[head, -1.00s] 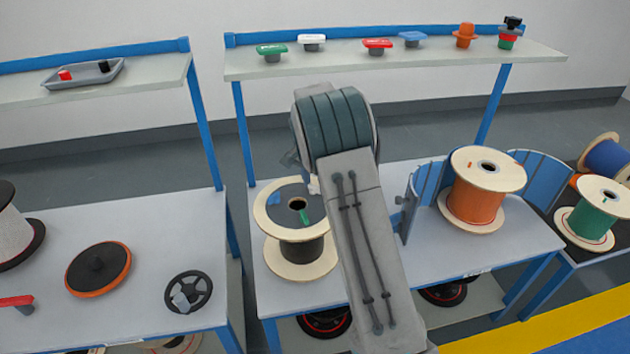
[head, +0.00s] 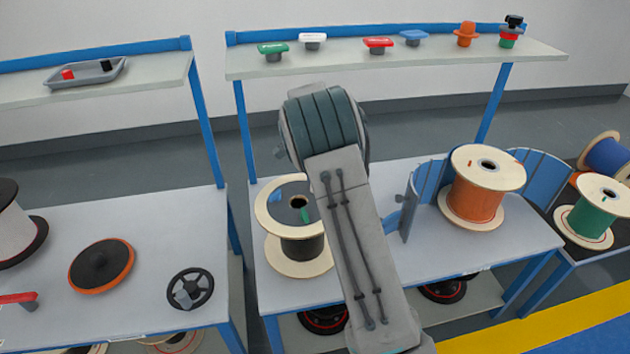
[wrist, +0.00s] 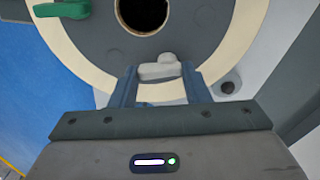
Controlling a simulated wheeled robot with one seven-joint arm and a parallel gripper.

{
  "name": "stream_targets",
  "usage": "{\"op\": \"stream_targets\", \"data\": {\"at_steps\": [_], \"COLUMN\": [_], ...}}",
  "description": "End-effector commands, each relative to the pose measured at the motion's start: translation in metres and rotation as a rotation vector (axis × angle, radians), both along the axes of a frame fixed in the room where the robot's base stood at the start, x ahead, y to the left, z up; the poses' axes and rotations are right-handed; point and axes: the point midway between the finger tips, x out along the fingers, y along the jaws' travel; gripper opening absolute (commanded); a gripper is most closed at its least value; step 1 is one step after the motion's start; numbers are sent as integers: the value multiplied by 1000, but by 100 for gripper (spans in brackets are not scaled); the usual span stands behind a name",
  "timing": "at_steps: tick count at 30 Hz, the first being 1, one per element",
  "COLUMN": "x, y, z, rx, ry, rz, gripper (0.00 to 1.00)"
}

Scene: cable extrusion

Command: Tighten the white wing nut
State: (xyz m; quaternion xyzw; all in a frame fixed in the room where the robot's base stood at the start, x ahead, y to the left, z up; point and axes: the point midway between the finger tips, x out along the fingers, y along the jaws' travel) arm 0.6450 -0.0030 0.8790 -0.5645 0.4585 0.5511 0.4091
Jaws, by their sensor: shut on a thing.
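The white wing nut (wrist: 158,69) is in the wrist view, on the dark face of a spool (wrist: 105,45) just below its round centre hole. My gripper (wrist: 159,80) has one finger on each side of the wing nut and is shut on it. In the head view my arm hides the gripper and the white wing nut. The same spool (head: 289,258), with pale wooden flanges and a dark face, stands on the middle bench. A green wing nut (wrist: 65,9) sits on its face, to the upper left in the wrist view.
Right of my arm are a blue hinged guard (head: 428,185) and an orange cable spool (head: 474,196). A shelf (head: 385,58) with several coloured knobs spans the back. The left bench (head: 150,290) holds a black-orange disc (head: 102,264) and a black handwheel (head: 190,290).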

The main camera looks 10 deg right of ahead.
Motion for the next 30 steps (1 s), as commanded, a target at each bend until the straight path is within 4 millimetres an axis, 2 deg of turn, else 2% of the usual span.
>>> {"op": "stream_targets", "data": {"at_steps": [8, 9, 10, 11, 19, 22, 26, 30], "x": [1, 1, 0, 0, 0, 1, 2, 3], "y": [0, 0, 0, 0, 0, 1, 2, 4], "z": [1, 1, 1, 1, 1, 7, 27, 59], "rx": [1, 1, 1, 1, 1, 1, 1, 2], "ry": [-2, -2, -2, -2, -2, -3, -5, -6], "rz": [1, 1, 1, 1, 1, 1, 2, 2], "gripper": [20, 54, 62, 64, 64, 64, 64, 64]}}
